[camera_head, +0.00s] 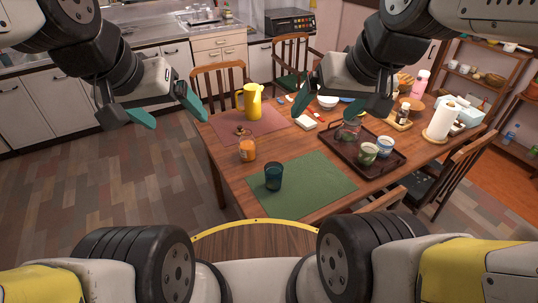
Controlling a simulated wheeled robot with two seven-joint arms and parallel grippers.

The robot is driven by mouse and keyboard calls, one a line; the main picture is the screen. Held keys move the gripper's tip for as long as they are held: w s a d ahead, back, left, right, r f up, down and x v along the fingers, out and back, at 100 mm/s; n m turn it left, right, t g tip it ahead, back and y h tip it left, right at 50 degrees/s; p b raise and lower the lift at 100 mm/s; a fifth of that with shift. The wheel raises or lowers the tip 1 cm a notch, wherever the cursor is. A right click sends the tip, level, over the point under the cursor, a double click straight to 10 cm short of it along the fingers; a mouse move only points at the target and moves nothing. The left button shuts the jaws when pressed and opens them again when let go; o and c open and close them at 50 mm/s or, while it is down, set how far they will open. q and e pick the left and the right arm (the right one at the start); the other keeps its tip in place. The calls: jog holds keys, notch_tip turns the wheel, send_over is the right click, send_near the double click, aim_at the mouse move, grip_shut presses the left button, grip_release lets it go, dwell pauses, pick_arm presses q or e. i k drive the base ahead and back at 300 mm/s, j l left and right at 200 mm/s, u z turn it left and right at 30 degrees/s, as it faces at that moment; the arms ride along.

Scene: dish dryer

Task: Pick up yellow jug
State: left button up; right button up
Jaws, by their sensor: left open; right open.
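The yellow jug (253,102) stands upright on the reddish placemat (227,124) near the far left part of the wooden table. Its handle side faces left. My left gripper (172,112) is open and empty, to the left of the jug and off the table's left edge. My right gripper (338,113) is open, above the table to the right of the jug. Neither gripper touches the jug.
An orange bottle (247,149) and a dark blue cup (273,178) stand nearer me, the cup on a green placemat (320,187). A dark tray (389,160) holds cups at right. Chairs (220,80) stand behind the table.

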aim_at(251, 92)
jog(key=j, duration=1.4)
jog(key=i+j, duration=0.2)
jog(key=j, duration=0.15)
jog(key=i+j+z, duration=0.1)
jog(key=i+j, duration=0.15)
jog(key=j, duration=0.15)
jog(key=i+j, duration=0.2)
jog(key=j, duration=0.2)
jog(key=i+z, duration=0.1)
jog(key=i, duration=0.7)
jog(key=i+l, duration=0.2)
jog(key=l, duration=0.15)
